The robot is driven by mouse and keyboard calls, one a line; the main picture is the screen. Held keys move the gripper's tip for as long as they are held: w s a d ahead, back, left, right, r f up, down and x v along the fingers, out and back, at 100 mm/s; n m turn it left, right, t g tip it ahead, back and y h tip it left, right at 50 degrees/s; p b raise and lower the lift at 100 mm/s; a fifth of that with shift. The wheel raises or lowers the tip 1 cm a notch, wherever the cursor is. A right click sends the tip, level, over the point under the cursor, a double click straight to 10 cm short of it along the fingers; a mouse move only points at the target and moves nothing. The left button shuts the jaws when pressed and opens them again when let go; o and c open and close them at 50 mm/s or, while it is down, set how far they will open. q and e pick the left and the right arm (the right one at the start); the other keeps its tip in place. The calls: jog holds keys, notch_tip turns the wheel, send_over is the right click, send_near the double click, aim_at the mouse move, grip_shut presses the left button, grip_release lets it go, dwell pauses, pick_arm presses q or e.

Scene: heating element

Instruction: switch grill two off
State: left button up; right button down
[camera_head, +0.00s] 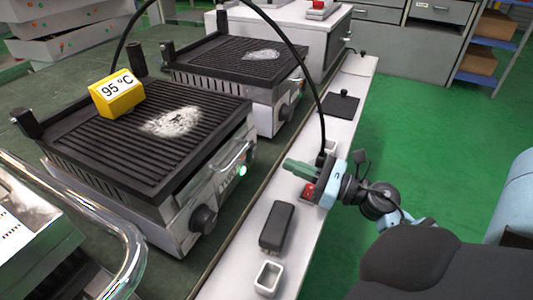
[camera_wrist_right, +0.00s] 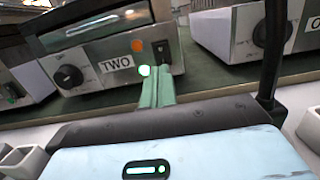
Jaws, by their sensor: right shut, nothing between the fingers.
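Grill two (camera_head: 160,215) is the near ribbed grill in the head view, with a yellow 95 °C display (camera_head: 118,92) on its plate. In the right wrist view its front panel shows the label TWO (camera_wrist_right: 117,64), a black knob (camera_wrist_right: 69,76), an orange light (camera_wrist_right: 138,46), a lit green light (camera_wrist_right: 145,71) and a black rocker switch (camera_wrist_right: 162,50). My right gripper (camera_head: 296,167) is shut and empty, its green fingers pointing at the panel. In the wrist view the fingertips (camera_wrist_right: 157,82) appear just below the switch; contact is not visible. My left gripper is out of view.
A second grill (camera_head: 235,62) stands behind, with its own knob. On the white ledge lie a black block (camera_head: 277,226), a small white open box (camera_head: 268,279) and a black plate (camera_head: 342,104). A black cable arches over the grills. A chrome tube (camera_head: 130,235) stands at left.

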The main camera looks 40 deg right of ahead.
aim_at(254, 149)
jog(key=x, duration=0.5)
jog(key=shift+w+a+r, duration=0.1)
jog(key=shift+w+a, duration=0.1)
jog(key=shift+w, duration=0.15)
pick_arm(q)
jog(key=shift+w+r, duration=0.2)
pick_arm(e)
jog(key=shift+x, duration=0.8)
jog(key=r+p, duration=0.1)
jog(key=p, duration=0.2)
jog(key=shift+w+g, duration=0.2)
jog(key=shift+g, duration=0.2)
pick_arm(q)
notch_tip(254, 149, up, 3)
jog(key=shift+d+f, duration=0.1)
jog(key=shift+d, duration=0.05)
pick_arm(e)
jog(key=shift+a+f, duration=0.1)
jog(key=shift+f, duration=0.15)
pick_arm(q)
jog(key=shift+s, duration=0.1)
